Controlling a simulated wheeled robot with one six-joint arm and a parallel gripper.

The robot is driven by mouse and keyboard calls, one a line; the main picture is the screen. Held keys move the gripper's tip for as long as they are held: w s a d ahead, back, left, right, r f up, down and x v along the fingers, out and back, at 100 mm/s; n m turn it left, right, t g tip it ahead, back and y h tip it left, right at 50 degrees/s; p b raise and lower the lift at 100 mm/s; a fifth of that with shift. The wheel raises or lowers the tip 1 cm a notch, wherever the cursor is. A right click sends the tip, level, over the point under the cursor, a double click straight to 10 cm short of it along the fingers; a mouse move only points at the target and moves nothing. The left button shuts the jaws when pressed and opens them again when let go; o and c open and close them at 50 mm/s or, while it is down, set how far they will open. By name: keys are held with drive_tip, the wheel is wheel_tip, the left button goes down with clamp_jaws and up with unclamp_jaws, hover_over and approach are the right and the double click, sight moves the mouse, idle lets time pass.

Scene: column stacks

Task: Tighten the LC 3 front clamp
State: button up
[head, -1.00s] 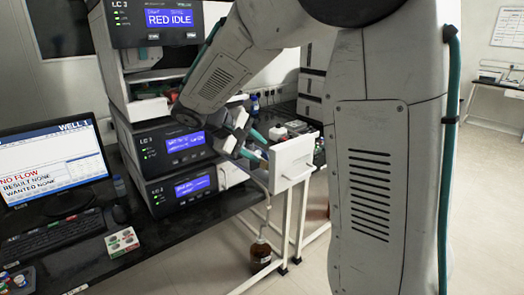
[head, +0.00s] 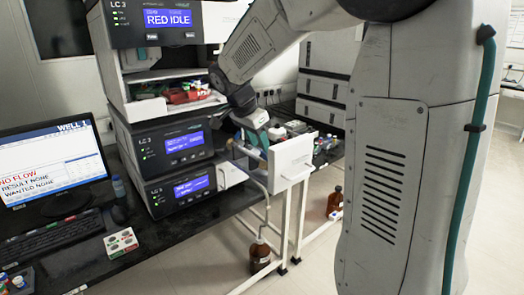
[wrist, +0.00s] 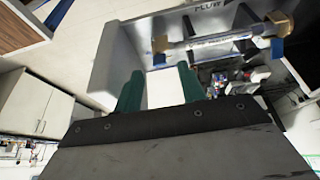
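The column drawer (head: 292,157) stands pulled out of the LC 3 stack (head: 168,142), its pale front panel facing right. In the wrist view, a column (wrist: 210,42) lies across the inside of the drawer (wrist: 128,52), with a brass fitting (wrist: 160,44) at its left end and a brass and blue fitting (wrist: 277,22) at its right end. Which fitting is the front clamp I cannot tell. My gripper (wrist: 160,78) has teal fingers apart, with a bright patch between them and no grasped part visible. In the head view, my gripper (head: 257,141) is low beside the drawer.
A shelf with a red tray (head: 190,94) is above the LC 3 unit. The monitor (head: 52,165) and keyboard (head: 50,235) are at left. Several small items (head: 322,140) lie beyond the drawer.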

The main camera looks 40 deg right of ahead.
sight(262, 152)
drive_tip(key=shift+x, duration=1.8)
clamp_jaws()
drive_tip(key=shift+d, duration=0.15)
drive_tip(key=d+y, duration=0.1)
drive_tip(key=y, duration=0.2)
drive_tip(key=shift+d+r, duration=0.15)
drive_tip(key=shift+d, duration=0.25)
drive_tip(key=shift+d+y, duration=0.45)
drive_tip(key=shift+y, duration=0.6)
drive_tip(key=shift+d+y, duration=0.45)
drive_tip(key=shift+y, duration=0.6)
